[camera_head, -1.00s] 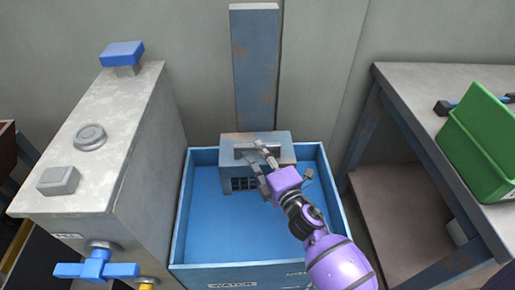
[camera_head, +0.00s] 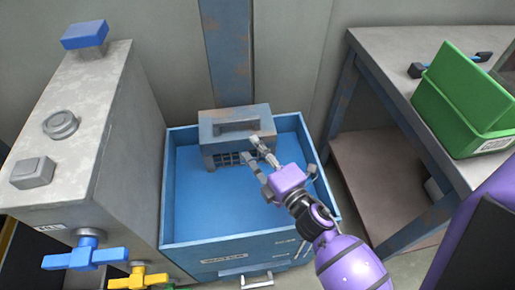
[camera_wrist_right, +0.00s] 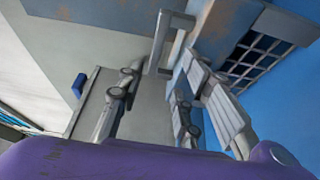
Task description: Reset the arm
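My right gripper (camera_head: 255,153), purple with grey fingers, reaches over a blue tub (camera_head: 218,256) from the lower right. Its fingers are apart with nothing between them. A worn blue-grey box (camera_head: 208,129) with a grated front and a top handle (camera_head: 237,126) stands at the back of the tub. In the right wrist view, the handle (camera_wrist_right: 160,42) and grate (camera_wrist_right: 258,55) lie beyond the spread fingers (camera_wrist_right: 160,108). My left gripper is out of view.
A grey cabinet (camera_head: 80,110) with a blue valve (camera_head: 85,254) and a yellow valve (camera_head: 138,279) stands left of the tub. At right, a metal table (camera_head: 385,50) holds a green bin (camera_head: 460,110) and a blue-and-black tool (camera_head: 450,65). A worn post rises behind the box.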

